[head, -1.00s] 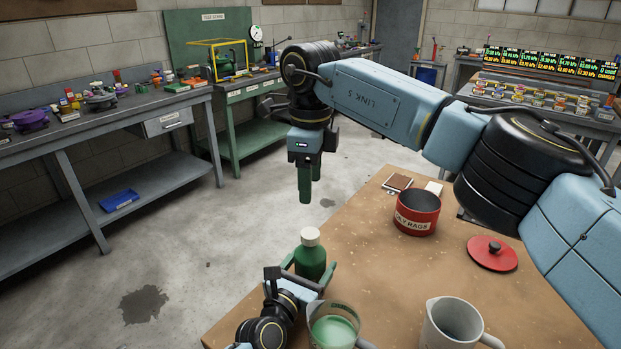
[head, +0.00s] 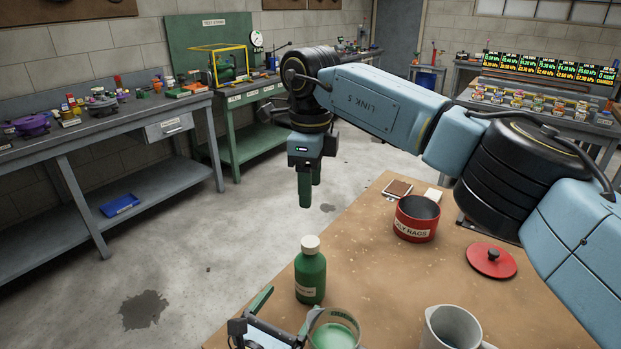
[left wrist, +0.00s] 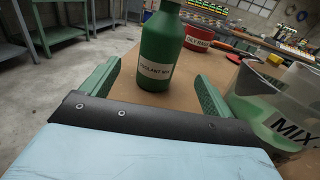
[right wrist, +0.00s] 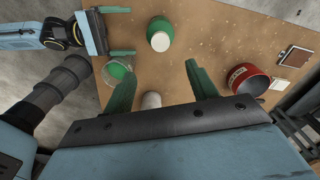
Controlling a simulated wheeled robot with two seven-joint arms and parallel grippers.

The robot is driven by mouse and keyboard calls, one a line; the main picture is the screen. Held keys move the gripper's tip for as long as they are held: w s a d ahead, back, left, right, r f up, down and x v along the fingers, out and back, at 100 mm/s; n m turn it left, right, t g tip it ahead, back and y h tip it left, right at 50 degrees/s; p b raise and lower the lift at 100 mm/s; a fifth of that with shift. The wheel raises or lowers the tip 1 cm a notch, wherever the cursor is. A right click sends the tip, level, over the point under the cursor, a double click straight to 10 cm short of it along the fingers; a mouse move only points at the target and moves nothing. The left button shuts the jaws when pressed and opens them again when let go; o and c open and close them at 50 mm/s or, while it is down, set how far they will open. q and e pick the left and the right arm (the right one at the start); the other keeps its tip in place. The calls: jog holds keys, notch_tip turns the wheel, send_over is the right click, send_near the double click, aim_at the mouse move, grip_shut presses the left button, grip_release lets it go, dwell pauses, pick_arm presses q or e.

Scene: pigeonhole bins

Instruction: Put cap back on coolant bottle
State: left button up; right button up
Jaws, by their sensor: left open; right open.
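The green coolant bottle (head: 310,278) stands upright near the left edge of the workbench, with a white cap (head: 309,243) seated on its neck. In the left wrist view the bottle (left wrist: 161,50) stands just beyond the open fingers of my left gripper (left wrist: 158,88), apart from them, and its cap is out of frame. In the right wrist view the white cap (right wrist: 160,41) shows from above. My right gripper (right wrist: 157,88) is open and empty, raised above the bench. In the head view its fingers (head: 307,188) overlap each other. My left gripper (head: 255,315) is low beside the bottle.
A jug of green liquid (head: 333,330) stands close in front of the bottle. A grey mug (head: 447,328) is to its right. A red rag tin (head: 416,219) and its red lid (head: 491,261) lie farther back. The bench middle is clear.

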pick_arm(q)
jog(key=shift+v, duration=1.65)
jog(key=shift+w, duration=0.1)
